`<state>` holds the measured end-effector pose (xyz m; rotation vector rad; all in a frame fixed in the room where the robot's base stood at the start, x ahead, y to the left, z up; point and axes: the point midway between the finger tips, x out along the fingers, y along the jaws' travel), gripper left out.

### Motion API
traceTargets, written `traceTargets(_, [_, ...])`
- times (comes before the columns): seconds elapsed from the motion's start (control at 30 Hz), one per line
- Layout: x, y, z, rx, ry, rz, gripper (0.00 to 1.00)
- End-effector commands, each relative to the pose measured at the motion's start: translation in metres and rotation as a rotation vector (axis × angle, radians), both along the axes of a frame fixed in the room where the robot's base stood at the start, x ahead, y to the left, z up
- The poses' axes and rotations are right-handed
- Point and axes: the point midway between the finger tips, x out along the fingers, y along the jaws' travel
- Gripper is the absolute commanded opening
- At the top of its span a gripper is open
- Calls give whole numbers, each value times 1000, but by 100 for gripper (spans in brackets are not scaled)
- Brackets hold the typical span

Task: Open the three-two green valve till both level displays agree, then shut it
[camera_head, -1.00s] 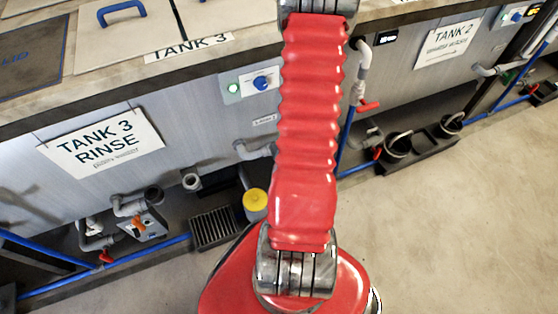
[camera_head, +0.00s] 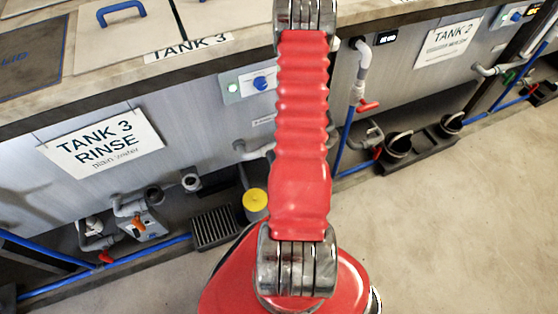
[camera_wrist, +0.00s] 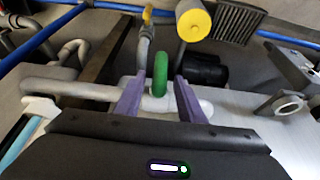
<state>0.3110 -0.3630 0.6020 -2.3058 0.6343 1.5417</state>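In the wrist view, the green valve handle (camera_wrist: 160,73) stands upright on grey pipework, between the two purple fingers of my gripper (camera_wrist: 159,86). The fingers are apart, with a gap visible on each side of the handle. I cannot tell how far the valve is turned. In the head view, my red arm covers the middle, and neither my gripper nor the green handle shows. One small dark level display (camera_head: 387,37) is on the tank wall right of my arm; its digits are too small to read. I cannot make out a second display for tank 3.
In the wrist view, a yellow-capped cylinder (camera_wrist: 193,22) and a yellow handle (camera_wrist: 147,14) are close beyond the fingers. In the head view, a red valve handle (camera_head: 368,105) and a blue pipe (camera_head: 345,142) are right of my arm. Floor is clear at lower right.

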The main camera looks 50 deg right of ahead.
Motion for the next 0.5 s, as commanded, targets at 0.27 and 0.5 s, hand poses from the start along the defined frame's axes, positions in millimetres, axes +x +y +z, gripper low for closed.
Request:
traceTargets(0.27, [5, -2, -13, -1, 0, 2, 36])
traceTargets(0.5, [5, -3, -14, -1, 0, 2, 36])
